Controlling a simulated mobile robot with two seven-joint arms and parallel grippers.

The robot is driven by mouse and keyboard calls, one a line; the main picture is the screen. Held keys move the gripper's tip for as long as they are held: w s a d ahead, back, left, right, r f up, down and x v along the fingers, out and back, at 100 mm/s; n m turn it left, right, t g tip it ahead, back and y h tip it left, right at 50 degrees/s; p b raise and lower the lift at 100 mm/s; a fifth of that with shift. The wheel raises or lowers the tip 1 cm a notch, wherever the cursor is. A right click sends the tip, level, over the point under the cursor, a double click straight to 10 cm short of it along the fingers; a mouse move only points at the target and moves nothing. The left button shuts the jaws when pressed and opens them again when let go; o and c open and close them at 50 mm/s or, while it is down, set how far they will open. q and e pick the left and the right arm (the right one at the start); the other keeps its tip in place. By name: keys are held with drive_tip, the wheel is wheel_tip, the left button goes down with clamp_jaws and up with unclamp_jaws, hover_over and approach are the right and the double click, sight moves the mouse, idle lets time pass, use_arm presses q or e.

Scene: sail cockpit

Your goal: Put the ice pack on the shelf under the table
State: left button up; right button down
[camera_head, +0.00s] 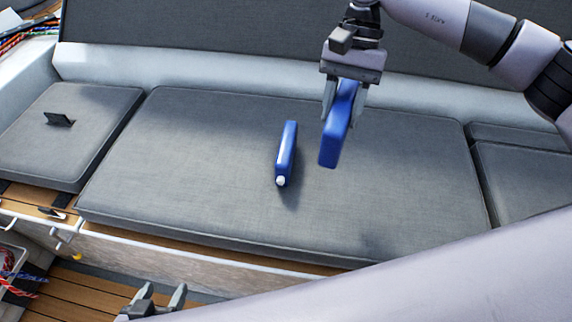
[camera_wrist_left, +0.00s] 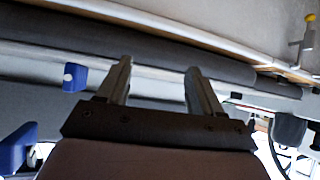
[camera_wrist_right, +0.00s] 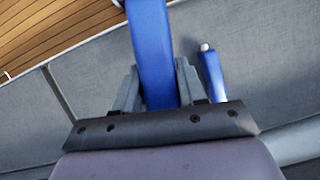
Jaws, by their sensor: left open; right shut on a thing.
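A flat blue ice pack (camera_head: 335,145) hangs tilted in my right gripper (camera_head: 344,103), which is shut on its upper end above the grey seat cushion. In the right wrist view the ice pack (camera_wrist_right: 152,45) sticks out between the fingers. My left gripper (camera_head: 163,293) is open and empty, low in front of the bench; its spread fingers also show in the left wrist view (camera_wrist_left: 158,75). The table and its shelf are not recognisable in these views.
A slim blue object with a white cap (camera_head: 286,155) rests on the long grey cushion (camera_head: 200,145), left of the held pack. A small black item (camera_head: 58,119) is on the left cushion. Coloured ropes (camera_head: 18,277) lie at lower left. The wooden floor (camera_head: 75,295) shows beside them.

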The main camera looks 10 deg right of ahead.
drive_tip(key=w+d+m+t+b, duration=0.1)
drive_tip(key=w+m+t+b, duration=0.1)
drive_tip(key=m+b, duration=0.2)
drive_tip(key=w+m+t+b, duration=0.2)
drive_tip(key=m+b, duration=0.2)
drive_tip(key=m, duration=0.4)
drive_tip(key=w+d+f+m+t+y+b, duration=0.1)
drive_tip(key=w+m+t+b, duration=0.1)
drive_tip(key=m, duration=0.4)
drive_tip(key=shift+w+d+f+m+t+b, duration=0.1)
drive_tip(key=shift+w+d+m+t+b, duration=0.35)
drive_tip(key=shift+b, duration=0.75)
drive_tip(key=shift+w+d+f+m+b, duration=0.3)
drive_tip(key=shift+m+b, duration=0.15)
drive_tip(key=shift+m, duration=0.3)
wheel_tip(320, 180, down, 19)
drive_tip(key=b, duration=0.4)
drive_tip(key=shift+f, duration=0.3)
drive_tip(key=c, duration=0.6)
unclamp_jaws()
drive_tip(key=shift+c, duration=0.2)
use_arm(q)
drive_tip(key=w+d+f+m+t+h, duration=0.1)
drive_tip(key=w+d+f, duration=0.2)
drive_tip(key=f, duration=0.6)
drive_tip(key=shift+d+h, duration=0.3)
drive_tip(key=shift+d, duration=0.6)
